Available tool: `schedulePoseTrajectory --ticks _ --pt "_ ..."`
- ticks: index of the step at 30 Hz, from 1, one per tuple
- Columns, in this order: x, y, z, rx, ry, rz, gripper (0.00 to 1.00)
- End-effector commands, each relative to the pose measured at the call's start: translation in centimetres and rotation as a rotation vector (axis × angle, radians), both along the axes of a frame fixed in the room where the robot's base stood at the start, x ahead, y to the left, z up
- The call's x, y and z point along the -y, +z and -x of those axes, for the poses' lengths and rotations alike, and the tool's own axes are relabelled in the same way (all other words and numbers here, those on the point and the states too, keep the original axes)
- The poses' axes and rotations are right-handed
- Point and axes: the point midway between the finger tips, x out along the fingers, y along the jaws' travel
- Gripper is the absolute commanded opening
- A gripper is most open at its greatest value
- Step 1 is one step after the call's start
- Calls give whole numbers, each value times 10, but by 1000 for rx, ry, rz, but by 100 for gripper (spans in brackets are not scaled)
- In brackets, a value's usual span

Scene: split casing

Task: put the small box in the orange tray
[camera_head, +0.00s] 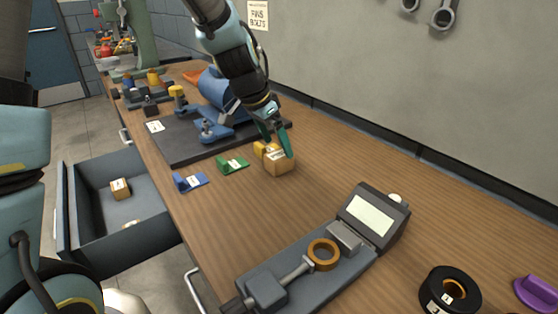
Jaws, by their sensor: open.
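A small tan box (279,165) with a pale top stands on the wooden bench, right of the dark base plate. My gripper (279,147) is open at this box, with its teal fingers pointing down. One finger overlaps the box's right side in the picture; I cannot tell if it touches. Another small box (120,188) with a label lies in the open drawer. An orange item (192,76), perhaps the orange tray, shows in part at the back, behind the blue casing.
A blue casing (218,90) stands on the dark plate (182,145). Green (232,165) and blue (190,182) labelled parts lie before it. A grey device with a screen (369,214), a black tape roll (449,293) and a purple item (537,293) are nearer. The open drawer (130,238) juts out left.

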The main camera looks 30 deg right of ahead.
Motion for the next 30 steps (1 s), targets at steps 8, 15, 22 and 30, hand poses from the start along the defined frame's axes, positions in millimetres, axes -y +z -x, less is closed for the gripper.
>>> schedulePoseTrajectory --ticks 8,15,22,30 --pt "11 -33 1 -5 0 -4 98" --pt "16 -46 0 -1 1 -2 98" --pt "16 -46 0 -1 1 -1 91" --pt "16 -46 0 -2 1 -2 60"
